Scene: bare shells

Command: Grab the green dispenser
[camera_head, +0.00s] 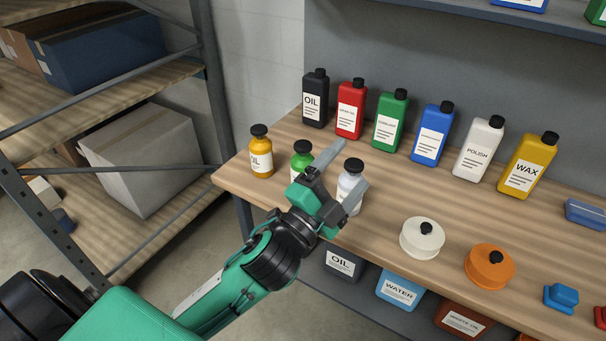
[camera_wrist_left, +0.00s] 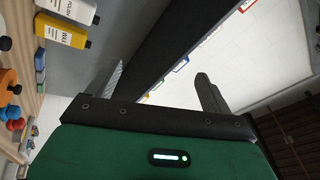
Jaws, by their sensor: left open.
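Two green containers show in the head view. A small round green bottle with a black cap (camera_head: 302,152) stands near the table's left front edge, partly hidden behind my left gripper. A taller flat green bottle with a white label (camera_head: 389,122) stands upright in the back row. My left gripper (camera_head: 352,163) is open and empty in front of the small bottles. Its fingers overlap the small white bottle (camera_head: 350,184) in the picture; I cannot tell whether they touch it. The open fingers also show in the left wrist view (camera_wrist_left: 160,87), with no green bottle between them. My right gripper is not in view.
Beside the tall green bottle stand a red bottle (camera_head: 350,110) and a blue bottle (camera_head: 432,135). A small yellow bottle (camera_head: 261,153) is at the left corner. A white round container (camera_head: 422,240) and an orange one (camera_head: 489,268) stand at the right. A shelf rack (camera_head: 212,85) is at left.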

